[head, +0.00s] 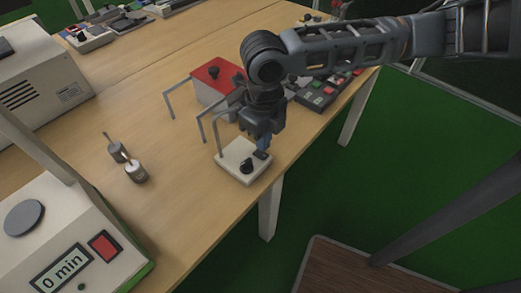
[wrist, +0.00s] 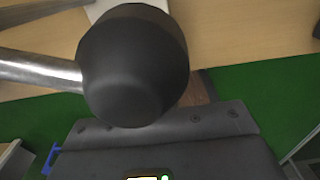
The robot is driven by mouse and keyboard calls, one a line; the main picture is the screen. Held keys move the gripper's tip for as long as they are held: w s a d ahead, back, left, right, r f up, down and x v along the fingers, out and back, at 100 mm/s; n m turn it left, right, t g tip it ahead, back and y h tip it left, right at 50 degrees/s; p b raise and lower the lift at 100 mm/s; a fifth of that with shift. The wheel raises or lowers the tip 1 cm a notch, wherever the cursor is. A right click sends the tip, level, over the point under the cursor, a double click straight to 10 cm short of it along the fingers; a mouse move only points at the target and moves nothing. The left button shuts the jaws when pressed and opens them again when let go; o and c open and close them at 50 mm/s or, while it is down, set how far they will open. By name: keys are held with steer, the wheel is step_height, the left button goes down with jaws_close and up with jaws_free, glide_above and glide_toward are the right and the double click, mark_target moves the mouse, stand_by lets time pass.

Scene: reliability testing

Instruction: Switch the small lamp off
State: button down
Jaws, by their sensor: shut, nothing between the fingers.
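The small lamp's white base (head: 235,160) stands near the table's right edge in the head view. It carries a black knob (head: 246,166) and a dark switch-like part (head: 261,154), and a bent metal stem (head: 217,140) rises at its left. My gripper (head: 263,145) is shut and points down just above the dark part; I cannot tell whether it touches. In the wrist view a round black lamp head (wrist: 135,65) on a metal tube (wrist: 40,70) is very close and hides much of the scene. No glow shows on it. My fingertips are not clear there.
A red-topped box (head: 213,75) with a black knob stands behind, beside bent metal rods (head: 170,100). A dark panel of coloured buttons (head: 322,92) is at the right. The wooden table between is clear.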

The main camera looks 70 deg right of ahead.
mark_target(263, 155)
step_height(263, 155, up, 4)
steer(key=p, duration=0.3)
steer(key=shift+r, duration=0.25)
stand_by(0.5)
